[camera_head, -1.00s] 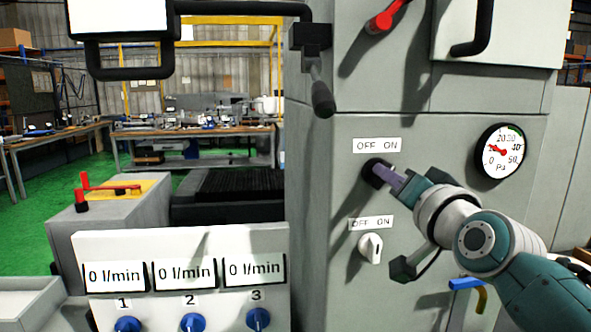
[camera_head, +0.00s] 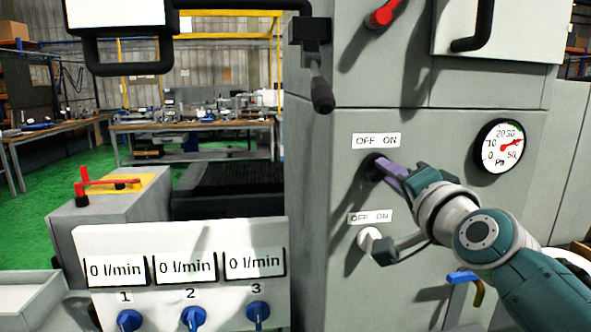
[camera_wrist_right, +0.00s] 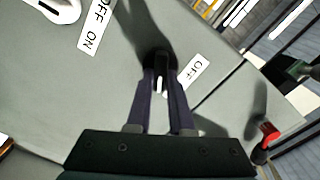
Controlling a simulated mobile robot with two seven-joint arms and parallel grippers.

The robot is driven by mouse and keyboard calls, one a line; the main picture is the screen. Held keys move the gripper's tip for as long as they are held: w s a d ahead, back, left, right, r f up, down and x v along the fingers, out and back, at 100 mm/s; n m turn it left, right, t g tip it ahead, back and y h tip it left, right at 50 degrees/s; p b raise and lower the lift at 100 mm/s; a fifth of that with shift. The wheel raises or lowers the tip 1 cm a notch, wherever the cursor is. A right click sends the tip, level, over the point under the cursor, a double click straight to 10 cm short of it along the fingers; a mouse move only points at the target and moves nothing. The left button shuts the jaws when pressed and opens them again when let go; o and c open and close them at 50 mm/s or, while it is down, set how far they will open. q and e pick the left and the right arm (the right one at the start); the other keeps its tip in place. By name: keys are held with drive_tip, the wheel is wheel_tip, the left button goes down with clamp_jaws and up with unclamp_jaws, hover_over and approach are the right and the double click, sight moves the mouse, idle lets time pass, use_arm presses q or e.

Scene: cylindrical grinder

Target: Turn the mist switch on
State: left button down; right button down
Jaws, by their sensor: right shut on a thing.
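The upper rotary switch, a black knob (camera_head: 371,164), sits under an OFF ON label (camera_head: 377,140) on the grey machine panel. My right gripper (camera_head: 381,168) is at this knob and mostly covers it in the head view. In the wrist view the two purple fingers (camera_wrist_right: 162,88) are shut on the dark knob (camera_wrist_right: 161,68), whose white mark shows between them. A lower white knob (camera_head: 366,238) sits under a second OFF ON label (camera_head: 370,216), partly behind my right wrist. No label in view names the mist. My left gripper is not in view.
A round pressure gauge (camera_head: 501,146) is right of the switches, its red needle pointing right. A black lever (camera_head: 322,95) juts out at upper left. A flow panel (camera_head: 180,240) with blue knobs reads 0 l/min. A blue-handled valve (camera_head: 464,277) is below my arm.

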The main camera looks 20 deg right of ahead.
drive_tip(key=c, duration=0.8)
unclamp_jaws()
drive_tip(key=b+v, duration=0.1)
drive_tip(key=v, duration=0.9)
drive_tip(key=shift+w+a, duration=0.1)
